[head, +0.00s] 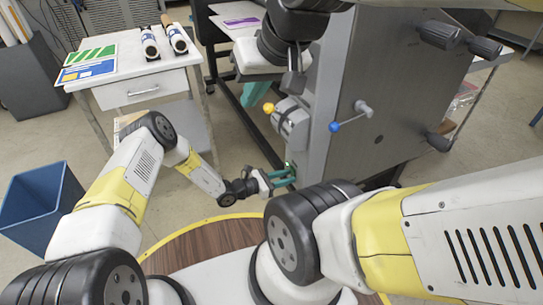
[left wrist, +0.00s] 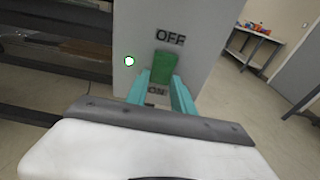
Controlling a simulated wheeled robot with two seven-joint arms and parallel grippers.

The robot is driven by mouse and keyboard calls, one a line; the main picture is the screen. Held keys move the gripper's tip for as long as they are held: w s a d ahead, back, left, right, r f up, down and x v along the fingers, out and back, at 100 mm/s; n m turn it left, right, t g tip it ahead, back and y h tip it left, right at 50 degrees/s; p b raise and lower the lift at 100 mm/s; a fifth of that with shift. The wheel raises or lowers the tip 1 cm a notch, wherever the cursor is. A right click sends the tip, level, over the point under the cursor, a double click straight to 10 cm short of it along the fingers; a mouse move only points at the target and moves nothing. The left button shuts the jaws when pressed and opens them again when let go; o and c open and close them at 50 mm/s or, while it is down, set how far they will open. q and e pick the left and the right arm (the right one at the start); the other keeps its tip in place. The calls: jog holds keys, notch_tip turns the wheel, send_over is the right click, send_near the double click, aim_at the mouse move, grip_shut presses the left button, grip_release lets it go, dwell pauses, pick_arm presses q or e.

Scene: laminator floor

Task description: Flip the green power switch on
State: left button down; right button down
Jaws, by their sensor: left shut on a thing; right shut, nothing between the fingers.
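The green power switch (left wrist: 163,66) shows in the left wrist view on a grey panel, just under the OFF label (left wrist: 170,38). The ON label (left wrist: 156,91) is below it, partly hidden between my fingers. My left gripper (head: 285,178) is low at the machine's front post in the head view. Its teal fingers also show in the left wrist view (left wrist: 160,84), closed on the switch's sides. My right gripper (head: 254,93) is further up and left in the head view, pointing down, shut and empty. The switch is hard to make out in the head view.
The laminator (head: 415,90) stands at the right, with a blue-knobbed lever (head: 350,119) and a yellow-knobbed lever (head: 269,108). A round green-rimmed light (left wrist: 129,61) is left of the switch. A white table (head: 130,62) and a blue bin (head: 40,208) stand at the left.

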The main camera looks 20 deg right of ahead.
pick_arm(q)
jog(key=c, duration=1.1)
grip_release()
jog(key=shift+a, duration=0.1)
jog(key=a, duration=0.5)
jog(key=a+r, duration=0.1)
jog(key=a, duration=0.1)
jog(key=shift+s+a, duration=0.25)
